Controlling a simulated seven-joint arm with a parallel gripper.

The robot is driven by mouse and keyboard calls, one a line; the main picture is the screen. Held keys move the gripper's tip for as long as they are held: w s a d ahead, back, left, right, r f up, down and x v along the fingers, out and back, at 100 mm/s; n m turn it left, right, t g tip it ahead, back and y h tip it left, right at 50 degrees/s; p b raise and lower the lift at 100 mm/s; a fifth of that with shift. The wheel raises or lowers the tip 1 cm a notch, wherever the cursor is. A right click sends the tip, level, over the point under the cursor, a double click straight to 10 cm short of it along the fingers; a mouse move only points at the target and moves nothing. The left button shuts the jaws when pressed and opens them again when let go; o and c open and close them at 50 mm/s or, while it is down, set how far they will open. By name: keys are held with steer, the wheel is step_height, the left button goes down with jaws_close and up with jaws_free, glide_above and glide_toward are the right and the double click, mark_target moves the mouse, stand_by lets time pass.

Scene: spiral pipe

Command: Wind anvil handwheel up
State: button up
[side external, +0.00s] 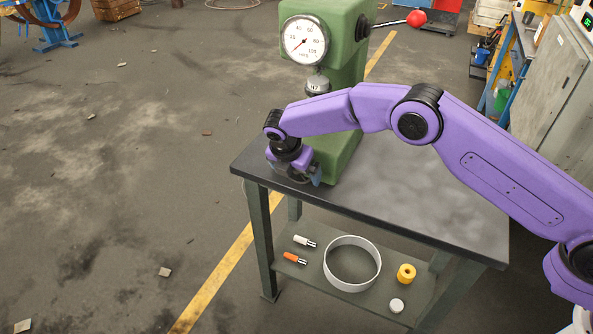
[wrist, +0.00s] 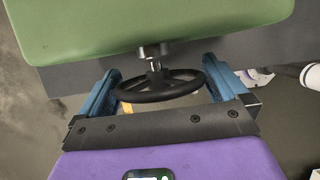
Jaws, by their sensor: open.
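The green hardness tester (side external: 345,60) stands on the dark bench, with a round dial gauge (side external: 306,40) on its head. It also fills the top of the wrist view (wrist: 150,25). The black anvil handwheel (wrist: 158,93) shows in the wrist view below a metal spindle (wrist: 154,52). My gripper (wrist: 160,82) is open, its two blue fingers on either side of the handwheel. I cannot tell whether the fingers touch the rim. In the side view my gripper (side external: 300,175) is low at the tester's front, and my wrist hides most of the handwheel.
The bench top (side external: 420,195) is clear right of the tester. Its lower shelf holds a white ring (side external: 352,286), a yellow part (side external: 406,273) and small tools. A lever with a red knob (side external: 416,18) sticks out from the tester's right side.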

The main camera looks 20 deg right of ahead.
steer(key=shift+w+f, duration=0.1)
steer(key=shift+f, duration=0.1)
steer(key=c, duration=0.7)
steer(key=shift+t+y, duration=0.5)
steer(key=o, duration=0.7)
